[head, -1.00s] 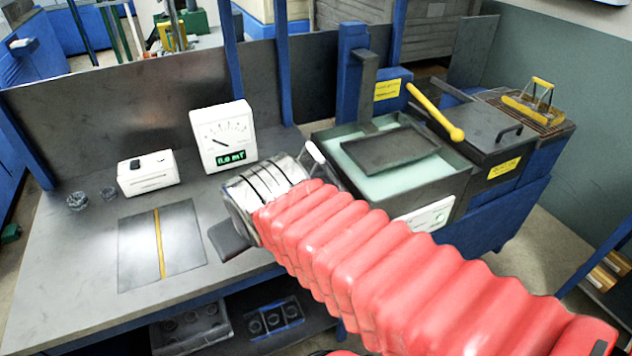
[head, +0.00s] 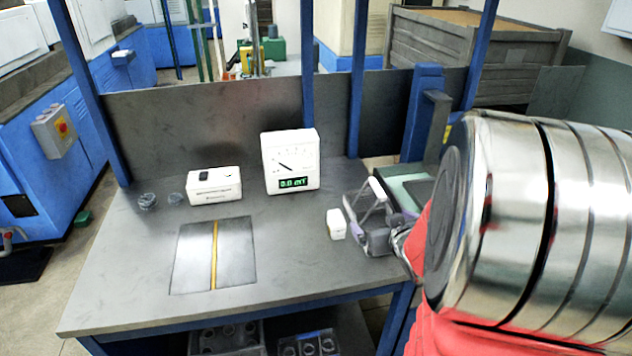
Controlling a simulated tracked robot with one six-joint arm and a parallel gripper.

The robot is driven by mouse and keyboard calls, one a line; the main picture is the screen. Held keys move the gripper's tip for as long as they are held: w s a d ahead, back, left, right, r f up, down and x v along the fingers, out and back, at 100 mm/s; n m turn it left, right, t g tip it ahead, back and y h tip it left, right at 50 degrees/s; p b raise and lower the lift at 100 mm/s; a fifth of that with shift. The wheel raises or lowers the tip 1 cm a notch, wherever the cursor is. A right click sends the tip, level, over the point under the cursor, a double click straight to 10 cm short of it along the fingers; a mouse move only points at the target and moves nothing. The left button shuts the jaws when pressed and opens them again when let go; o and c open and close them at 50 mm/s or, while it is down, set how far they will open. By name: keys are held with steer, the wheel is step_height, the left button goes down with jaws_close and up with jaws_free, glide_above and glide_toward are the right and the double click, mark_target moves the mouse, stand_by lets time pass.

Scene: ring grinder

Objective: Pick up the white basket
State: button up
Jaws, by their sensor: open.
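My gripper (head: 362,222), grey with a pale frame and purplish parts, is at the right end of the grey workbench (head: 120,290). It is open, with nothing visibly held. A small white block-like object (head: 336,224) shows just left of the gripper; I cannot tell if they touch. I cannot make out a white basket for certain in the head view. My arm hides the area at the right.
A white meter (head: 290,162) with a lit display and a white box (head: 214,185) stand toward the bench's back. A tank (head: 410,188) at the right is mostly hidden. Blue posts (head: 357,85) rise behind.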

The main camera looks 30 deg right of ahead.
steer(key=shift+s+d+f+t, duration=0.25)
steer(key=shift+s+d+f, duration=0.1)
steer(key=shift+d+f, duration=0.25)
steer(key=shift+s+d+f+t, duration=0.3)
steer(key=shift+d+f, duration=0.1)
steer(key=shift+f, duration=0.25)
steer(key=shift+s+d+f+m+t+y, duration=0.2)
steer(key=shift+s+f+m+t+y, duration=0.15)
steer(key=shift+s+f+y, duration=0.15)
steer(key=shift+w, duration=0.1)
glide_toward(372, 222)
steer(key=shift+w+d+r, duration=0.1)
steer(key=shift+w+d, duration=0.05)
steer(key=shift+w, duration=0.5)
steer(key=shift+w+d+r, duration=0.15)
steer(key=shift+w+d, duration=0.05)
steer(key=shift+w, duration=0.5)
steer(key=shift+w+d+r, duration=0.1)
steer(key=shift+w+d, duration=0.05)
steer(key=shift+w, duration=0.5)
steer(key=shift+w, duration=0.1)
steer(key=shift+x, duration=2.5)
steer(key=shift+d+r, duration=0.1)
steer(key=c, duration=0.9)
